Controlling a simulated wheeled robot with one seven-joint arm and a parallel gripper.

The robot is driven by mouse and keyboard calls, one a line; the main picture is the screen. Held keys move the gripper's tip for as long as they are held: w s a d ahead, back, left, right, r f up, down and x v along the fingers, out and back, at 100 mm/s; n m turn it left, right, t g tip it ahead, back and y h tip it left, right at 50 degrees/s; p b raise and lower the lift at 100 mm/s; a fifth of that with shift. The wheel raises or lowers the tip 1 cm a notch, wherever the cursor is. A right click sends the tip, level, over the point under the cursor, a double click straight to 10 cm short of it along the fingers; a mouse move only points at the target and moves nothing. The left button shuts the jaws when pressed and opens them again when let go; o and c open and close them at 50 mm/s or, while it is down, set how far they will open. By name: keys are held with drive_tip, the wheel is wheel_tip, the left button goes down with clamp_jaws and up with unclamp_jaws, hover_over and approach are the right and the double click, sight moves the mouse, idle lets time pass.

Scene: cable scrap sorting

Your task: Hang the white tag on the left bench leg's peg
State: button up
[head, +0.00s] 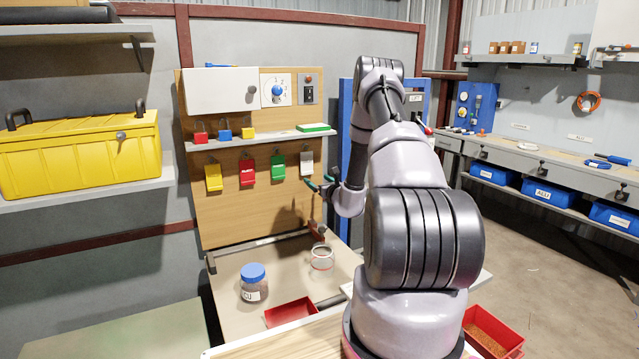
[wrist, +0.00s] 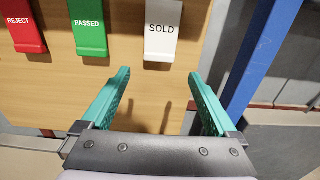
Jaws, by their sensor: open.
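The white tag (head: 306,163) hangs at the right end of a row of coloured tags on the wooden board. In the wrist view the white tag (wrist: 162,30) reads SOLD. My gripper (head: 320,182) is in front of the board, just below and near the white tag. In the wrist view my gripper (wrist: 160,73) is open, its teal fingers spread a little wider than the tag, with nothing between them. Small dark knobs show along the front of the right-hand bench (head: 530,158); I cannot tell which is the left leg's peg.
A green PASSED tag (wrist: 88,27) and a red REJECT tag (wrist: 22,25) hang left of the white one. A shelf (head: 250,141) with padlocks is above. A blue post (wrist: 258,60) stands close on the right. A jar (head: 253,285) and red tray (head: 290,312) are below.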

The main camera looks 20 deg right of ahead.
sight(307, 170)
drive_tip(key=shift+w+a, duration=0.15)
drive_tip(key=shift+w, duration=3.85)
drive_tip(key=c, duration=0.9)
drive_tip(key=shift+r, duration=0.15)
drive_tip(key=shift+r, duration=0.4)
drive_tip(key=shift+s, duration=0.1)
